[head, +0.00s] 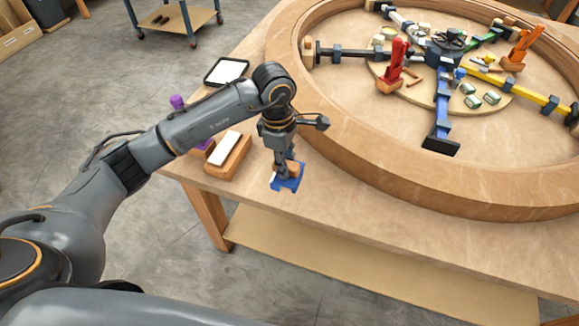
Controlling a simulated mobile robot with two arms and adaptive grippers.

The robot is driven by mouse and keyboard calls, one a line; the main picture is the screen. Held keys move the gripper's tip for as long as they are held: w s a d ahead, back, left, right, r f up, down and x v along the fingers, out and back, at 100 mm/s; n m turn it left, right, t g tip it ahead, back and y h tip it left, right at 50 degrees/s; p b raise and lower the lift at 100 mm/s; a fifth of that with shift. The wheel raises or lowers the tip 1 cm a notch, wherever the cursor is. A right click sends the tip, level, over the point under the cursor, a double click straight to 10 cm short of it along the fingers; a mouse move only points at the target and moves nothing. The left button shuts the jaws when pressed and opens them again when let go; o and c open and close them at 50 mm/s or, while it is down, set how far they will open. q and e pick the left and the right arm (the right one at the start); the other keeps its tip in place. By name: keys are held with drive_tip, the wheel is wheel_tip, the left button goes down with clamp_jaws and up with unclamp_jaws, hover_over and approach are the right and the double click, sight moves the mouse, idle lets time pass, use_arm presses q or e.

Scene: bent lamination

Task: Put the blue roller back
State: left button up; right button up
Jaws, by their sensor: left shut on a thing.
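My left gripper (286,168) points down near the table's front left edge, shut on the blue roller (291,184). Blue parts show below and around the fingertips, with an orange-brown piece between them. The fingers hide much of the roller. I cannot tell whether the blue under the fingers is all roller or partly a rest on the table, nor whether the roller touches the tabletop. My right gripper is not in view.
A wooden block with a white top (226,150) stands just left of the gripper, near a purple-handled tool (177,102) and a black-rimmed white tray (226,71). A large wooden ring (400,176) with clamps inside fills the right. Bare tabletop lies between gripper and ring.

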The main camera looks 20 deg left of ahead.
use_arm(q)
drive_tip(key=shift+w+d+f, duration=0.3)
drive_tip(key=shift+w+f, duration=0.35)
drive_tip(key=shift+f, duration=0.15)
wheel_tip(320, 180, down, 2)
drive_tip(key=shift+s+f+p, duration=0.1)
drive_tip(key=shift+p, duration=0.75)
drive_tip(key=shift+f, duration=0.35)
drive_tip(key=shift+f, duration=0.1)
